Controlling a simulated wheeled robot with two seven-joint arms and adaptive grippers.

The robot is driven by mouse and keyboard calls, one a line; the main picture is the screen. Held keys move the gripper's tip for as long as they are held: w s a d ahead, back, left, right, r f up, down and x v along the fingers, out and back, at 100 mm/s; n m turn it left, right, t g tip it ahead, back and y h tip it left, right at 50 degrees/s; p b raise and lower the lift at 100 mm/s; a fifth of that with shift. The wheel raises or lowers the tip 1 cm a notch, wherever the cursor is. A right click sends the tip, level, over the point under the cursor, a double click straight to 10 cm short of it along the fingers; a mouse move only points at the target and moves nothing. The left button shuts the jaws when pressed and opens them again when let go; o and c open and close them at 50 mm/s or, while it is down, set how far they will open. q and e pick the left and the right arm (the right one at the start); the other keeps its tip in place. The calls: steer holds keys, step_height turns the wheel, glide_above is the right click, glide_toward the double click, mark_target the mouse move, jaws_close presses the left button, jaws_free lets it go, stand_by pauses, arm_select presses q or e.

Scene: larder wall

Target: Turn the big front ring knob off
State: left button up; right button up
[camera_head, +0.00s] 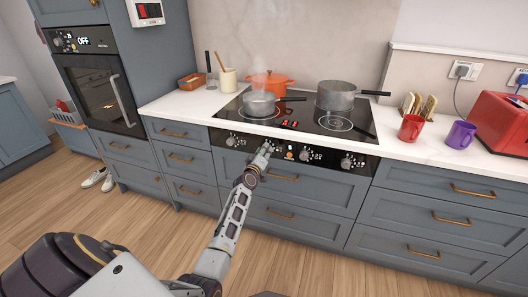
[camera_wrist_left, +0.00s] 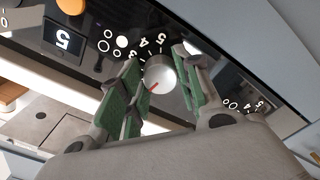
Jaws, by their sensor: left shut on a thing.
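The hob's front control strip (camera_head: 325,158) carries a row of grey round knobs with small lit displays. My left gripper (camera_head: 265,148) is at the second knob from the left. In the left wrist view, my left gripper (camera_wrist_left: 158,85) is shut on a pale round knob (camera_wrist_left: 158,75), one green-padded finger on each side. The knob has a red pointer line, with 3, 4 and 5 printed around it. A display (camera_wrist_left: 62,40) nearby reads 5. A ring symbol (camera_wrist_left: 114,43) with one filled circle is beside the knob. My right gripper is out of view.
On the black hob (camera_head: 365,128), a steaming pan (camera_head: 260,106), an orange pot (camera_head: 268,82) and a grey saucepan (camera_head: 336,97) stand behind the strip. Other knobs (camera_head: 305,156) are close to the right. Drawers (camera_head: 290,190) are below.

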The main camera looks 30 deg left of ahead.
arm_select(q)
steer(key=n, duration=0.2)
steer(key=shift+n, duration=0.4)
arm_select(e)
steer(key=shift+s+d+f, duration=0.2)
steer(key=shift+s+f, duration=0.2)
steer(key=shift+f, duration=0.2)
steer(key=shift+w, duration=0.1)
arm_select(q)
steer(key=o, duration=1)
steer(key=shift+v, duration=5.95)
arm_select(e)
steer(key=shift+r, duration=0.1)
arm_select(q)
steer(key=shift+f, duration=0.1)
